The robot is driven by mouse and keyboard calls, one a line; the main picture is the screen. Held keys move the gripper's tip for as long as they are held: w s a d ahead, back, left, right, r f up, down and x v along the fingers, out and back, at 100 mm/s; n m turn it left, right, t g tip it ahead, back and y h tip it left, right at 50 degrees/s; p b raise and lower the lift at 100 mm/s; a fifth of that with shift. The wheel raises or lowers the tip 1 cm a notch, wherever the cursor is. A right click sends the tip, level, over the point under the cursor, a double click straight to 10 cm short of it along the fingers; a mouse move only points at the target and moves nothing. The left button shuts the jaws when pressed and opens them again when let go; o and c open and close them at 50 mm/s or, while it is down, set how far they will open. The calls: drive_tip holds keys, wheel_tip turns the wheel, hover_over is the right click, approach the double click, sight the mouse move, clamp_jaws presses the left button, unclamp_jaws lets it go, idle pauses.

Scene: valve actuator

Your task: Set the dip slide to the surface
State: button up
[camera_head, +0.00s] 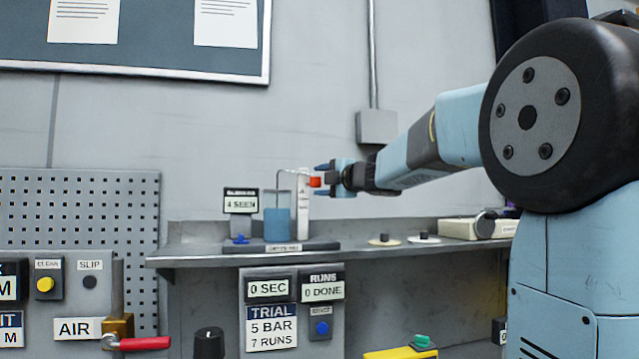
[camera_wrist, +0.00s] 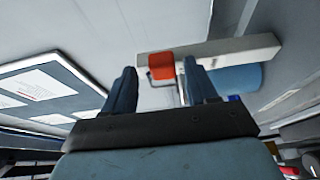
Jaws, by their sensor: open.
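The dip slide shows as a small red block (camera_head: 315,182) on a white upright post (camera_head: 303,208) on the shelf. A thin bent rod (camera_head: 278,187) stands over a clear vessel of blue liquid (camera_head: 277,224), left of the post. The rod's lower end is hard to make out. My gripper (camera_head: 324,180) is open, level with the red block and just right of it. In the wrist view the red block (camera_wrist: 161,66) shows between or just beyond my open fingers (camera_wrist: 160,80); contact cannot be told. The blue vessel (camera_wrist: 240,78) shows behind the right finger.
A small sign (camera_head: 240,201) and a blue knob (camera_head: 240,239) stand left of the vessel on the shelf (camera_head: 200,254). Two small discs with dark knobs (camera_head: 384,240) and a beige device (camera_head: 470,228) lie to the right. A panel (camera_head: 291,310) hangs below.

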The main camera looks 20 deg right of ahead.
drive_tip(key=v, duration=1.2)
drive_tip(key=s+d+f+m+g+h, duration=0.35)
drive_tip(key=s+f+m+h, duration=0.75)
drive_tip(key=f+m, duration=0.55)
drive_tip(key=s+a+f+m+g+y, duration=0.2)
drive_tip(key=s+a+f+m+g, duration=0.1)
drive_tip(key=s+f, duration=0.4)
drive_tip(key=s+a+f+m+g+y, duration=0.2)
drive_tip(key=s+a+f+m+g, duration=0.1)
drive_tip(key=s+f, duration=0.5)
drive_tip(key=shift+s+a+f+g, duration=0.2)
drive_tip(key=shift+a+f+g, duration=0.5)
drive_tip(key=shift+a, duration=0.55)
idle(0.3)
